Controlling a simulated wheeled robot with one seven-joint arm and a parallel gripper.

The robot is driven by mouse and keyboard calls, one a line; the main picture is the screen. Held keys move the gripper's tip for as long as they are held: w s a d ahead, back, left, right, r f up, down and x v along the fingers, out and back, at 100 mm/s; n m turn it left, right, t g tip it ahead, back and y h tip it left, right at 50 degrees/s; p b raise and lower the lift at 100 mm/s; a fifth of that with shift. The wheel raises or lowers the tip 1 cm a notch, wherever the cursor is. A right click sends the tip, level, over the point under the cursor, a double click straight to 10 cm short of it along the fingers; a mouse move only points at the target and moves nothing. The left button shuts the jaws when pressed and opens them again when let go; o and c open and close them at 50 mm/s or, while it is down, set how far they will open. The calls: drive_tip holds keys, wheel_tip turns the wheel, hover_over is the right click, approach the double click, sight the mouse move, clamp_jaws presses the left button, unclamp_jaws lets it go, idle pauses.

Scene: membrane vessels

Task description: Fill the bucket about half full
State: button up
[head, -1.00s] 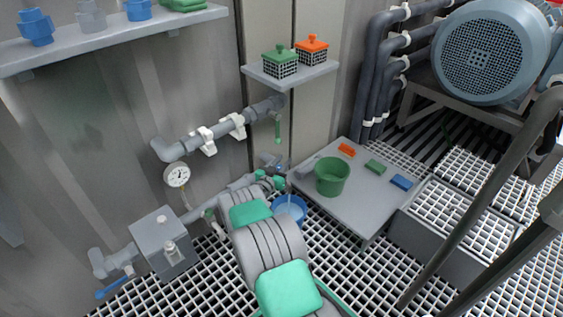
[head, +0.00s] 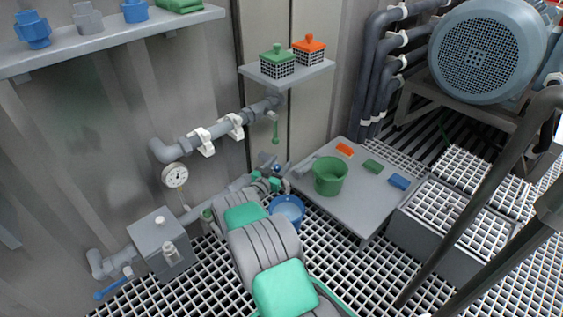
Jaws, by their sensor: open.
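A blue bucket (head: 287,211) stands on the floor grating just right of my arm, near the pipe's end. Light blue water shows inside it; the exact level is hard to judge from this angle. A valve with a small blue part (head: 277,168) sits on the low pipe above and behind the bucket. My gripper (head: 273,183) is at this valve end of the pipe, behind and slightly left of the bucket. It is open and small in view, and I cannot tell whether it touches the valve.
A grey table (head: 357,208) right of the bucket holds a green pot (head: 331,176) and orange, green and blue blocks. A large motor (head: 487,50) stands at back right.

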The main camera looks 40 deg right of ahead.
sight(278, 170)
drive_tip(key=p+v, duration=0.2)
drive_tip(key=v, duration=0.4)
drive_tip(key=shift+s+a, duration=0.15)
drive_tip(key=shift+a, duration=0.25)
drive_tip(key=shift+s+d+f+n+t+y, duration=0.1)
drive_tip(key=shift+d+n+t+y, duration=0.3)
drive_tip(key=shift+n+t, duration=0.15)
drive_tip(key=shift+s+d+f+n+t+y, duration=0.15)
drive_tip(key=shift+d+n+t+y, duration=0.25)
drive_tip(key=shift+t, duration=0.25)
drive_tip(key=shift+s+f+n+t+y, duration=0.2)
drive_tip(key=shift+n+t+y, duration=0.2)
drive_tip(key=shift+n+t, duration=0.4)
drive_tip(key=shift+s+a+n+t+y+b, duration=0.2)
drive_tip(key=shift+n+t+y, duration=0.15)
drive_tip(key=shift+t, duration=0.15)
drive_tip(key=shift+s+a+n+t+y+b, duration=0.1)
drive_tip(key=shift+s+n+t+y, duration=0.1)
drive_tip(key=shift+t+y, duration=0.25)
drive_tip(key=b+x, duration=0.2)
drive_tip(key=x, duration=0.5)
drive_tip(key=shift+w+d+r, duration=0.1)
drive_tip(key=shift+w+d, duration=0.1)
drive_tip(key=shift+w, duration=0.05)
